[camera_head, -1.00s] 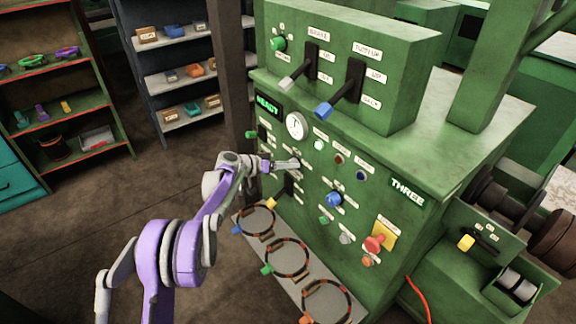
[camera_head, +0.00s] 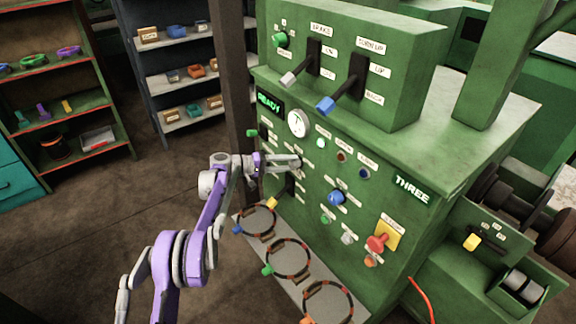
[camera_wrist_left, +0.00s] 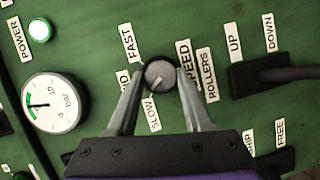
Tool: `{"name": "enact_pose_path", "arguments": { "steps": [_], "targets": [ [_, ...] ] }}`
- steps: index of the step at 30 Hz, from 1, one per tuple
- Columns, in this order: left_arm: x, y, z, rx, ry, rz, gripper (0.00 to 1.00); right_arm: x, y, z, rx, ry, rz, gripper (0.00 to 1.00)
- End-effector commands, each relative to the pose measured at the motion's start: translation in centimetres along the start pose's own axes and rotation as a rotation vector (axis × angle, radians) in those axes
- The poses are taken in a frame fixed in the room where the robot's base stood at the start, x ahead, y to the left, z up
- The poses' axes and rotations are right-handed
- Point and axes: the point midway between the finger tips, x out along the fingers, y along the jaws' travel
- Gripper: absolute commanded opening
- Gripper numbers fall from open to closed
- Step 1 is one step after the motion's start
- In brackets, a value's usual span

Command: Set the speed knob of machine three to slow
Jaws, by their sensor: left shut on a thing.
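The machine marked THREE is a green cabinet (camera_head: 330,165) whose front panel fills the middle of the head view. In the left wrist view its speed knob (camera_wrist_left: 160,73) is a round grey cap with a dark rim, beside a SPEED label (camera_wrist_left: 184,65). A FAST label (camera_wrist_left: 129,43) is at its upper left and a SLOW label (camera_wrist_left: 152,112) below it. My left gripper (camera_wrist_left: 160,80) is shut on the knob, one finger at each side. In the head view my left gripper (camera_head: 288,163) hides the knob.
A pressure dial (camera_wrist_left: 53,102) and a lit POWER lamp (camera_wrist_left: 39,31) are left of the knob; a dark lever (camera_wrist_left: 262,75) is close on its right. Below the panel, a ledge holds several rings (camera_head: 288,258). A red button (camera_head: 379,242) is at lower right.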

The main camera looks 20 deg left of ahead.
Motion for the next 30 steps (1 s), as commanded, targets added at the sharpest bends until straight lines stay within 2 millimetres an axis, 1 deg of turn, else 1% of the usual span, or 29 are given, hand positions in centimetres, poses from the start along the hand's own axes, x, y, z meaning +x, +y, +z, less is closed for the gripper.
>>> {"name": "enact_pose_path", "arguments": {
  "steps": [1,6,12,19,30],
  "targets": [
    [0.0,-0.3,0.0,-0.033,-0.002,0.013,0.0,0.3,0.0,0.2,0.0,-0.001,0.0,0.0],
    [0.0,-0.4,0.0,-0.138,-0.012,0.057,0.0,0.8,0.0,0.5,0.0,-0.003,0.0,0.0],
    [0.0,-0.4,0.0,-0.221,-0.019,0.092,0.0,1.1,0.0,0.8,0.0,-0.005,0.0,0.0],
    [0.0,-0.3,0.0,-0.264,-0.024,0.111,0.0,1.3,0.0,0.9,0.0,-0.006,0.0,0.0],
    [0.0,-0.3,0.0,-0.271,-0.024,0.114,0.0,1.3,0.0,0.9,0.0,-0.006,0.0,0.0]
  ]
}}
